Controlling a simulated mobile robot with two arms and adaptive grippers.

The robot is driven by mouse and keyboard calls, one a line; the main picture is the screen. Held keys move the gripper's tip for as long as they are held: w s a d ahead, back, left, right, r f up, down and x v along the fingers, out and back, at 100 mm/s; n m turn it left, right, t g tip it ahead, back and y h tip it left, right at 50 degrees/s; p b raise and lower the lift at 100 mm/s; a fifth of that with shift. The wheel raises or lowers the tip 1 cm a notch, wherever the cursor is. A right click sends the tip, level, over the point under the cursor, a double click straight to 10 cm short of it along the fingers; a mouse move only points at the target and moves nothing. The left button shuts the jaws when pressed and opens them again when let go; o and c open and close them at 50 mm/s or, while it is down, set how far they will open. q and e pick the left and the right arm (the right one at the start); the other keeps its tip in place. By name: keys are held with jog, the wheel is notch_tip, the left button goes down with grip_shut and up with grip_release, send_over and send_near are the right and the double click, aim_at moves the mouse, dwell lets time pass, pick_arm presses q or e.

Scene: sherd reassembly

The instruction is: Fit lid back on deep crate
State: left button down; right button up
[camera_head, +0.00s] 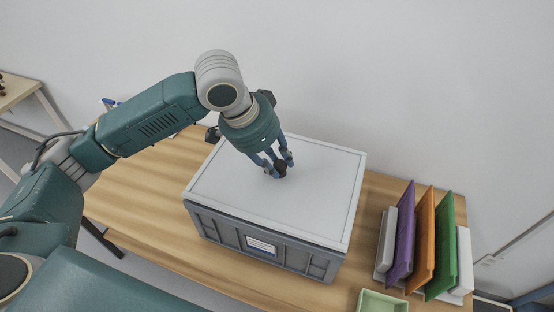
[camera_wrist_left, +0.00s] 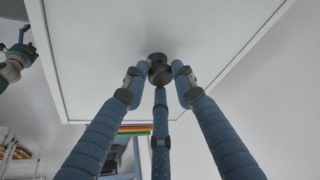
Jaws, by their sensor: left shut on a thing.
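The deep crate (camera_head: 262,245) is grey with a white label on its front and stands on the wooden table. The pale grey lid (camera_head: 316,186) lies over the crate's top, roughly lined up with it. A dark line shows under the lid's front edge; I cannot tell whether the lid is fully seated. My left gripper (camera_head: 279,170) comes down from above and is shut on the lid's dark round knob (camera_wrist_left: 159,69), near the lid's middle. The lid (camera_wrist_left: 105,50) fills much of the left wrist view. My right gripper is not seen in the head view.
On the wooden table (camera_head: 150,190), right of the crate, a rack holds upright purple (camera_head: 401,240), orange (camera_head: 423,240) and green (camera_head: 442,245) panels. A pale green tray (camera_head: 382,302) sits at the front. A white wall (camera_head: 400,80) stands behind. Bare table lies left of the crate.

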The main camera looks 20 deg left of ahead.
pick_arm(q)
jog(key=shift+f, duration=0.15)
jog(key=shift+f, duration=0.55)
jog(key=c, duration=1.3)
grip_release()
jog(key=shift+c, duration=0.2)
jog(key=v, duration=1.2)
jog(key=shift+f, duration=0.1)
